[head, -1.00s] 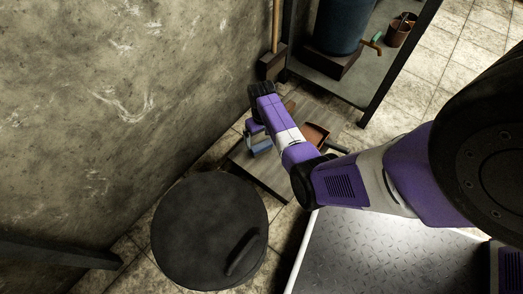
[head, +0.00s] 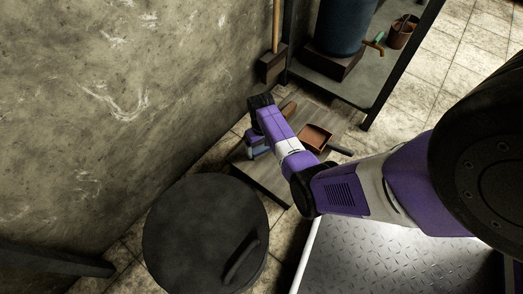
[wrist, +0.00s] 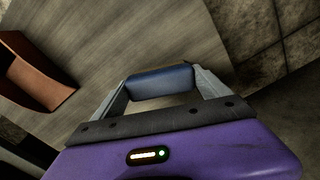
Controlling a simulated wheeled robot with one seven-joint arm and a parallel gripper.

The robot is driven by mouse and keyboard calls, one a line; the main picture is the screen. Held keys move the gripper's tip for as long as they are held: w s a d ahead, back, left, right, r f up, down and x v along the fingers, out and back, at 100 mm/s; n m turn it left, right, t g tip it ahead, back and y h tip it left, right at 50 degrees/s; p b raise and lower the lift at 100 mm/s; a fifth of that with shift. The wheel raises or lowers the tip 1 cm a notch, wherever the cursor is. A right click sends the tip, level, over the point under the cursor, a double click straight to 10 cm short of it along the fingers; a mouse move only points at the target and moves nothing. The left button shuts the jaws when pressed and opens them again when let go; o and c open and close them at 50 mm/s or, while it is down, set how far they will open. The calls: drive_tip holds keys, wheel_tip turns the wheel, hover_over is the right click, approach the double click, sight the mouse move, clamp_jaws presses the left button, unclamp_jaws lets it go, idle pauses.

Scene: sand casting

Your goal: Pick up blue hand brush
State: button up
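The blue hand brush (wrist: 158,81) is a rounded blue block in the wrist view, set across between my two fingertips and meeting both. My gripper (wrist: 160,84) is shut on it. In the head view the brush (head: 257,153) shows only in part, over the left side of the small wooden table (head: 268,177); my purple wrist hides the rest. Whether the brush is clear of the tabletop cannot be told.
A brown dustpan (head: 315,138) lies on the table, right of my arm. A round black lid (head: 195,225) is in front. The concrete wall (head: 120,90) is close on the left. A shelf (head: 352,92) with a blue barrel (head: 343,25) and a broom (head: 274,55) stand behind.

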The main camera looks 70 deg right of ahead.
sight(262, 147)
drive_tip(key=c, duration=0.7)
drive_tip(key=shift+r, duration=0.1)
wheel_tip(262, 147, up, 20)
drive_tip(key=p, duration=1.1)
